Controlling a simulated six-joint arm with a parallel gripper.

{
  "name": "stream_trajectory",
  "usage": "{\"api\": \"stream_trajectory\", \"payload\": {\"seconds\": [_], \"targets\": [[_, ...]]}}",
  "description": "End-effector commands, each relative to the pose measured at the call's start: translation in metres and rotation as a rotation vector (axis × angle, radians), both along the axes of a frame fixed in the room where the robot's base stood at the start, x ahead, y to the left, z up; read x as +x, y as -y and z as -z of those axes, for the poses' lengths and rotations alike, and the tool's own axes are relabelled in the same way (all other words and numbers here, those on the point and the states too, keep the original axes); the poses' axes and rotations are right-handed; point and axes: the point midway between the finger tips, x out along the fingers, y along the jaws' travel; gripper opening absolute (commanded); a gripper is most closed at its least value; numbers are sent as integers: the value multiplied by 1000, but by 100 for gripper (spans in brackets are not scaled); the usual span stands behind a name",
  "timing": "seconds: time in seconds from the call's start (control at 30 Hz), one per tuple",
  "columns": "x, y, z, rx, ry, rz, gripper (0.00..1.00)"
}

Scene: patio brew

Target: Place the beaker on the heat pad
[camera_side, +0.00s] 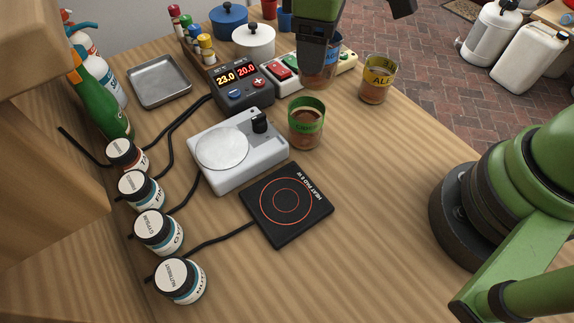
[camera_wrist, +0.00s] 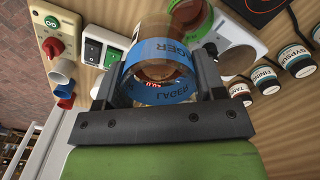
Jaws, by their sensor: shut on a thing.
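My gripper (camera_side: 317,55) is at the back of the table, its fingers pointing down. It is shut on a glass beaker (camera_side: 318,79) with brown contents, which the gripper partly hides. In the wrist view the same beaker shows a blue band reading LAGER (camera_wrist: 163,91), between my gripper's fingers (camera_wrist: 158,80). I cannot tell whether its base touches the table. The black heat pad (camera_side: 265,207) with red rings lies bare in front of the white hotplate, nearer the camera than my gripper; its edge shows in the wrist view (camera_wrist: 243,12).
A green-banded beaker (camera_side: 306,128) stands beside the white hotplate (camera_side: 240,172), between my gripper and the pad. A yellow-banded ALE beaker (camera_side: 376,82) stands right of my gripper. A digital controller (camera_side: 245,92) and a switch box (camera_side: 278,72) stand left. The table right of the pad is clear.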

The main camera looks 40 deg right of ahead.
Motion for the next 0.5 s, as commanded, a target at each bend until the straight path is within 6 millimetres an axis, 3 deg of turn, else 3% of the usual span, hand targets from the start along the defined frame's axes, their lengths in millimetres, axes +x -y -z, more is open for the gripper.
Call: {"api": "stream_trajectory", "payload": {"seconds": [0.1,0.3,0.5], "targets": [[-20,-38,-3,0,1,-245,33],[-62,-95,-8,1,1,-678,33],[-97,-126,-10,1,1,-977,33]]}}
